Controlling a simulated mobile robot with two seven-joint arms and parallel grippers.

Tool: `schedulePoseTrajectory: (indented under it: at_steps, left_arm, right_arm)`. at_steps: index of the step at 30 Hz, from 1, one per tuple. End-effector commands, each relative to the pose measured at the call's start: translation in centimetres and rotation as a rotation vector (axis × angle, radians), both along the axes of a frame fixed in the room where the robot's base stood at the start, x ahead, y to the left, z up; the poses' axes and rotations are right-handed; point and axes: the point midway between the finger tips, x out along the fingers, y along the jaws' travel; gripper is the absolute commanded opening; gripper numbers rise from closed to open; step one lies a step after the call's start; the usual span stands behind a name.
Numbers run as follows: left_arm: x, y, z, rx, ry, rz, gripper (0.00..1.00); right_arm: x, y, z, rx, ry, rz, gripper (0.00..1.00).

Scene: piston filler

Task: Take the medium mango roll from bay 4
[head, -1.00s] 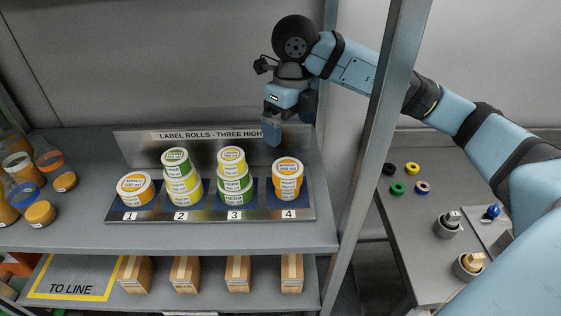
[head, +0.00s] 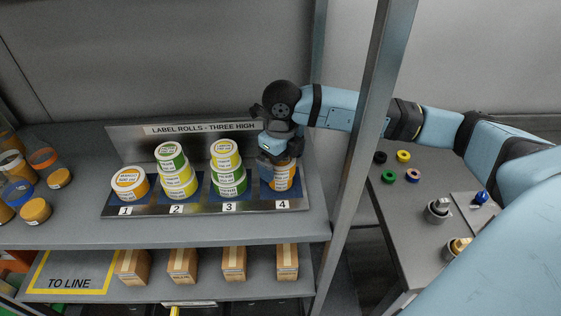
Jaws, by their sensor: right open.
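The orange mango rolls (head: 284,179) stand stacked in bay 4, at the right end of the label roll rack (head: 150,207). My right gripper (head: 274,157) is open and low over the bay 4 stack, and it hides the top of that stack. I cannot tell whether its fingers are around the top roll or only touching it. Bay 1 holds a single wide orange roll (head: 129,183). Bay 2 has a stack of yellow and green rolls (head: 177,178). Bay 3 has another yellow and green stack (head: 228,178). My left gripper is not in view.
An upright post (head: 366,130) stands right of the rack, and my right arm passes behind it. Orange jars (head: 36,211) stand at the left of the shelf. Cartons (head: 182,265) and a TO LINE mat (head: 72,271) lie on the lower shelf. A side table (head: 410,215) holds small parts.

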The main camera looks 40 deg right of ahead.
Motion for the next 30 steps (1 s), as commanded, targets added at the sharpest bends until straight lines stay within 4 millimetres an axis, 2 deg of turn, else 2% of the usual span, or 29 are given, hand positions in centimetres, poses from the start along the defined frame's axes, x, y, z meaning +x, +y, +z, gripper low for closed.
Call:
schedulePoseTrajectory:
  at_steps: [3, 9, 11, 16, 17, 26, 30]
  left_arm:
    - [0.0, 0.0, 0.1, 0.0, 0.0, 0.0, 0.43]
    - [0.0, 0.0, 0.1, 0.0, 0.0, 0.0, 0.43]
    - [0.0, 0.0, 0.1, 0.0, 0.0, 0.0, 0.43]
    - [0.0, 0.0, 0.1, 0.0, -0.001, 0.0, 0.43]
    - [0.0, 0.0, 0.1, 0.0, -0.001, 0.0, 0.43]
    - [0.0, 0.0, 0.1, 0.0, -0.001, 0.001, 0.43]
    - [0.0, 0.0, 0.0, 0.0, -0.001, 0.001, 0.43]
  right_arm:
    - [0.0, 0.0, -0.7, 0.0, 0.0, 0.001, 1.0]
    - [0.0, 0.0, -0.8, 0.0, -0.001, 0.0, 1.0]
    - [0.0, 0.0, -0.8, 0.0, -0.001, 0.0, 0.89]
    - [0.0, 0.0, -0.8, 0.0, -0.001, 0.0, 0.49]
    - [0.0, 0.0, -0.7, 0.0, -0.001, 0.0, 0.46]
    - [0.0, 0.0, -0.5, 0.0, -0.001, 0.0, 0.46]
    - [0.1, 0.0, 0.4, 0.001, -0.004, -0.001, 0.46]
